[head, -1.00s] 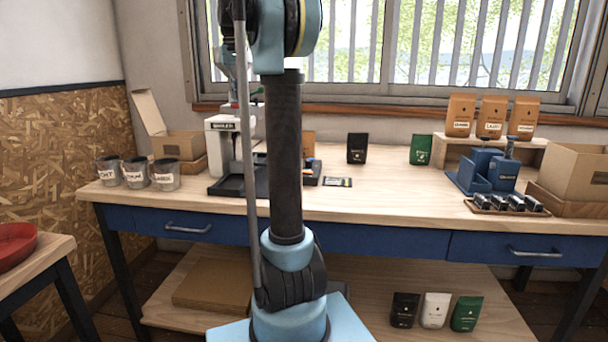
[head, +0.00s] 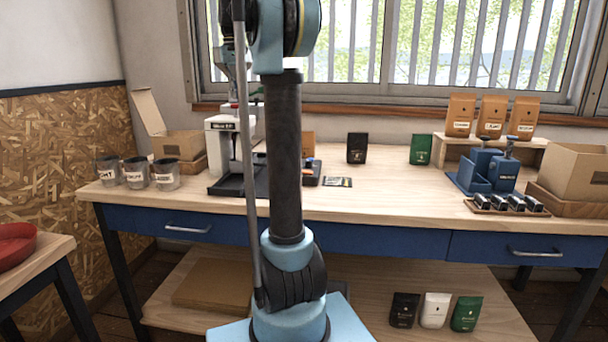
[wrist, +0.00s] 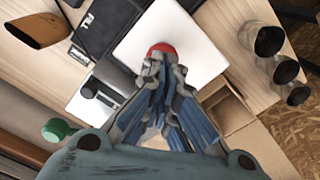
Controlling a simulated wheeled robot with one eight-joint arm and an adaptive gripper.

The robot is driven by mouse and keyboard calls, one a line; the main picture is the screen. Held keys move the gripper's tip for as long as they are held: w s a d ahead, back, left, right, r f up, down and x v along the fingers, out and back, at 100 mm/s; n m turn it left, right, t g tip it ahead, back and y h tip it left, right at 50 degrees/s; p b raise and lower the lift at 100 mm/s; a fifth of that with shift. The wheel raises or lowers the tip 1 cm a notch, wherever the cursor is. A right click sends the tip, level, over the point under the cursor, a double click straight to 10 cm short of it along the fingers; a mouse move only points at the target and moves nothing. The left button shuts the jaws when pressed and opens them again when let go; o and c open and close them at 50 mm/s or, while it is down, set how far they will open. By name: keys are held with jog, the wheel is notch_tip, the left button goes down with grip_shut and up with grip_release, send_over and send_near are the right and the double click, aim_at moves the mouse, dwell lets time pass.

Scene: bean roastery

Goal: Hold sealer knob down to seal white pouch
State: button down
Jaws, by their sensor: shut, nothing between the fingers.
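The sealer is a white machine (head: 222,138) on the left part of the workbench, partly behind my arm. Its pale top (wrist: 195,50) fills the upper middle of the wrist view. A round red knob (wrist: 162,49) stands on that top. My gripper (wrist: 157,62) is shut and empty, its fingertips at the knob's near edge; whether they press on it I cannot tell. In the head view my gripper (head: 235,92) points down above the sealer. A white pouch (head: 434,310) stands on the lower shelf. I cannot see whether a pouch is in the sealer.
Several labelled cups (head: 137,172) stand left of the sealer, with an open carton (head: 178,145) behind them. A black tray (head: 228,185) lies at the sealer's foot. A brown pouch (wrist: 38,28) stands nearby. The bench middle is mostly clear.

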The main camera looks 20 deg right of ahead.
jog(key=shift+f, duration=1.85)
jog(key=shift+r, duration=0.1)
dwell(1.3)
jog(key=shift+r, duration=2.95)
jog(key=shift+s, duration=0.1)
